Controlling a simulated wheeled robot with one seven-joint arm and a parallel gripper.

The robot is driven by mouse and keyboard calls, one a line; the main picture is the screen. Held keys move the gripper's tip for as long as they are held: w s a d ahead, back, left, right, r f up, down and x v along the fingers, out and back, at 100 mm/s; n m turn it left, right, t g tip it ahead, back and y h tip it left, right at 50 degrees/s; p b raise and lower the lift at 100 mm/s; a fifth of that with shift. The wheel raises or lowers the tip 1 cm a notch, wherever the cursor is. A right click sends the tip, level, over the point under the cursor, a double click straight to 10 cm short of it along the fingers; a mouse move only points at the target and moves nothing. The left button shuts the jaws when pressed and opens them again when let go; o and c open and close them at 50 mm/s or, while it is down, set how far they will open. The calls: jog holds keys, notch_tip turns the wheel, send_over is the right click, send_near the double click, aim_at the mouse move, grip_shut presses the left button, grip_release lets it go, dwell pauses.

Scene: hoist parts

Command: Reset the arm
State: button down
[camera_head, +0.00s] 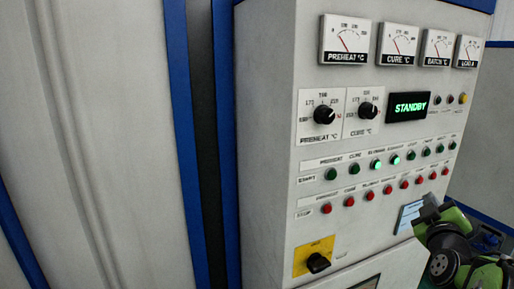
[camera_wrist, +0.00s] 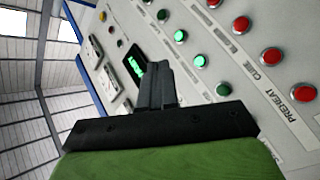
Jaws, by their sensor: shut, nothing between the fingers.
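My arm shows at the lower right of the head view as green and dark links (camera_head: 462,250), in front of the lower right of the control panel (camera_head: 270,150). In the wrist view my gripper (camera_wrist: 157,62) is shut and empty, its dark fingers together in front of the panel face. The green and red buttons lie beyond the fingers in that view. Whether the fingertips touch the panel cannot be told. The fingertips cannot be made out in the head view.
The panel carries dial gauges (camera_head: 345,40), two black knobs (camera_head: 324,112), a display reading STANDBY (camera_head: 409,106), green buttons (camera_head: 331,174), red buttons (camera_head: 327,209) and a yellow-backed switch (camera_head: 318,263). Some green buttons are lit. Grey, blue-edged cabinet panels (camera_head: 90,130) stand at left.

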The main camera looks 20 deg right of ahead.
jog(key=w+a+f+n+g+y, duration=0.1)
jog(key=w+a+f+y, duration=0.2)
jog(key=a, duration=0.8)
jog(key=w+a+f+n+g+y, duration=0.1)
jog(key=w+a+y, duration=0.3)
jog(key=a, duration=0.8)
jog(key=s+a+f+m+g+y, duration=0.1)
jog(key=s+a+f+g+y, duration=0.25)
jog(key=s+a, duration=0.65)
jog(key=s+a+f+m+g, duration=0.1)
jog(key=s+a+f, duration=0.1)
jog(key=s, duration=0.4)
jog(key=s+a+f+m+g+y, duration=0.1)
jog(key=s+a+f+g, duration=0.1)
jog(key=s, duration=0.3)
jog(key=shift+s+a+f+m, duration=0.15)
jog(key=shift+s+a+m, duration=0.25)
jog(key=shift+a, duration=0.35)
jog(key=shift+y, duration=0.25)
